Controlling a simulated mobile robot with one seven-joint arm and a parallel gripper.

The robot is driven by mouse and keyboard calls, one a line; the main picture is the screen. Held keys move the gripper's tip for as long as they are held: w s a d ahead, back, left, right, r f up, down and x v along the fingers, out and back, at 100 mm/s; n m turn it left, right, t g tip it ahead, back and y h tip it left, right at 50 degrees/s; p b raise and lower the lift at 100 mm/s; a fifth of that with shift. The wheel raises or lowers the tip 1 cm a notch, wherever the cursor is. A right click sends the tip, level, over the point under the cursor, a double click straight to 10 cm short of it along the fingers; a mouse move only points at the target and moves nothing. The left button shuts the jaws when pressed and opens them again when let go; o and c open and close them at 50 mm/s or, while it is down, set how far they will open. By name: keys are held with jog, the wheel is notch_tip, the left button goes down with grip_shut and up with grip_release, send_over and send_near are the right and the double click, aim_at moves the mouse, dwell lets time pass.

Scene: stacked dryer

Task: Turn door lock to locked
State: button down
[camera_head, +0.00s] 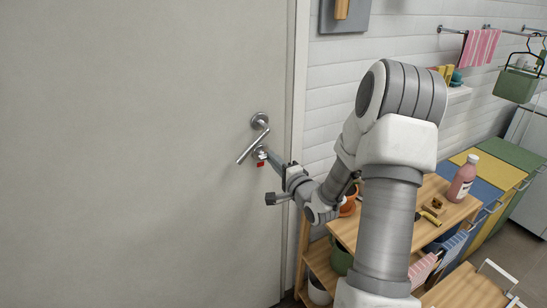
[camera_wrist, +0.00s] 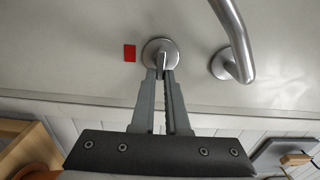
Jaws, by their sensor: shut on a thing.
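The grey door (camera_head: 130,150) fills the left of the head view. Its lever handle (camera_head: 252,145) slants down to the left from a round rosette. Below the lever is the round door lock (camera_wrist: 162,52) with a small thumb-turn at its middle. A red marker (camera_wrist: 129,53) shows beside the lock in the wrist view and below it in the head view (camera_head: 260,164). My gripper (camera_wrist: 165,72) is shut on the thumb-turn, its two fingers on either side of it. The fingertips hide part of the turn. The lever also shows at the wrist view's upper right (camera_wrist: 234,40).
A wooden shelf unit (camera_head: 344,232) with pots and a pink bottle (camera_head: 462,180) stands to the right of the door. The white door frame (camera_head: 297,90) is close to my wrist. The door surface left of the lever is clear.

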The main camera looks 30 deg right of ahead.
dwell(0.5)
jog(key=c, duration=0.9)
grip_release()
jog(key=s+p, duration=0.2)
jog(key=s, duration=0.3)
jog(key=s+p, duration=0.3)
jog(key=s, duration=0.3)
jog(key=s+p, duration=0.3)
jog(key=s, duration=0.3)
jog(key=shift+s+d, duration=0.15)
jog(key=shift+d, duration=0.15)
